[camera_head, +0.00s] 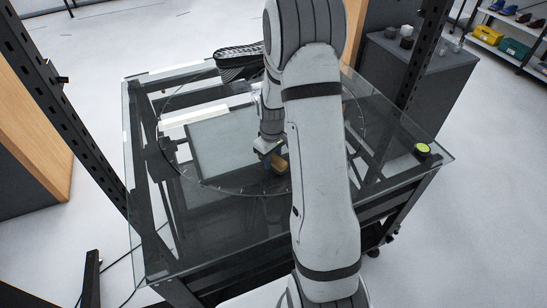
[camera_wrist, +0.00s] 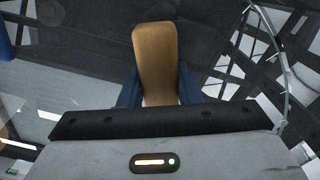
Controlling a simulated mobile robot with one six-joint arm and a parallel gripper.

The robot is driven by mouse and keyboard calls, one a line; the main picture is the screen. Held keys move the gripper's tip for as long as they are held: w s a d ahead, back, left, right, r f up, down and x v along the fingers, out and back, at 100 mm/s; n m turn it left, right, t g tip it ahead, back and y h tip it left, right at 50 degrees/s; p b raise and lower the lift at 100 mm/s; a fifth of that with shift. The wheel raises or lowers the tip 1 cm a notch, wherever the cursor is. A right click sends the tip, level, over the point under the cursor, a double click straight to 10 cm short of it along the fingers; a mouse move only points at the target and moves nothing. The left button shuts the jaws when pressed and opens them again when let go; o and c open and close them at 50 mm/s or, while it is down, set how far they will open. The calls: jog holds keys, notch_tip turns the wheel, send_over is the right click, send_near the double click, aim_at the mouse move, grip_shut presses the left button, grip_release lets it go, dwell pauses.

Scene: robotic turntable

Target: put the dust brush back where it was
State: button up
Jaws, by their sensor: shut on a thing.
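The dust brush (camera_wrist: 155,52) shows in the wrist view as a tan wooden piece between the two blue fingers of my gripper (camera_wrist: 158,85). My gripper is shut on it. In the head view my gripper (camera_head: 270,156) points down over the glass table, and a small tan part of the dust brush (camera_head: 279,163) shows beside it. My arm hides part of the brush, and its bristles cannot be made out. I cannot tell whether the brush touches the glass.
The glass table (camera_head: 235,232) bears a round glass turntable (camera_head: 215,187). A dark ridged object (camera_head: 238,58) is at the far side, beside my arm. A yellow-green round item (camera_head: 423,150) sits at the right corner. Dark posts (camera_head: 62,95) stand near the table. The near-left glass looks clear.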

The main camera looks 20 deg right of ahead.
aim_at(272, 156)
jog(key=shift+f, duration=0.3)
jog(key=o, duration=1.1)
jog(key=shift+r, duration=0.15)
notch_tip(272, 156, up, 12)
jog(key=b, duration=0.1)
jog(key=s+a+r+m+t, duration=0.1)
jog(key=s+a+r, duration=0.2)
jog(key=s, duration=0.4)
jog(key=s+a+r+m+t, duration=0.1)
jog(key=s+a+r+m, duration=0.1)
jog(key=s, duration=0.5)
jog(key=s+a+r+m+t, duration=0.1)
jog(key=s+a+r, duration=0.4)
jog(key=s, duration=0.3)
jog(key=shift+r+m, duration=0.3)
jog(key=shift+r, duration=0.25)
